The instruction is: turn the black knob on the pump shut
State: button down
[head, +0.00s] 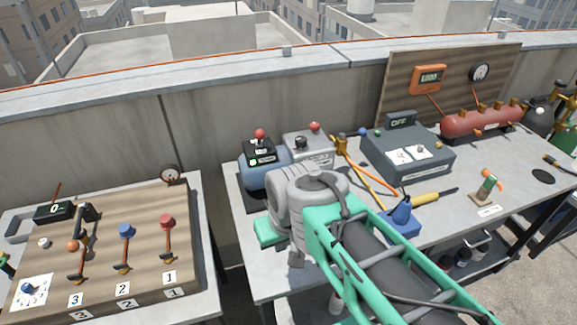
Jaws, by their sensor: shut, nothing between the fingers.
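A blue unit (258,174) with a black display box (260,151) and a red ball on top stands at the left end of the right-hand bench, beside a grey box. I cannot tell for certain which of these is the pump. The grey box (318,155) carries a black knob (301,142) and a red ball-topped part. The knob's turn position is too small to read. My green and grey arm reaches from the lower right to just in front of these units and covers their lower front. My gripper's fingers do not show; the arm hides that area.
The bench also holds a dark grey device (407,153) reading OFF, an orange-handled tool, a blue block (400,218), a yellow-handled screwdriver (432,198) and a red tank (482,122). A wooden lever board (100,215) lies on the left table. A gap separates the tables; a concrete wall stands behind.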

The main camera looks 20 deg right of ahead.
aim_at(301, 141)
jog(key=k, duration=1)
jog(key=z, duration=1.15)
jog(key=i, duration=0.65)
jog(key=u, duration=1.05)
jog(key=i, duration=0.5)
jog(key=z, duration=0.05)
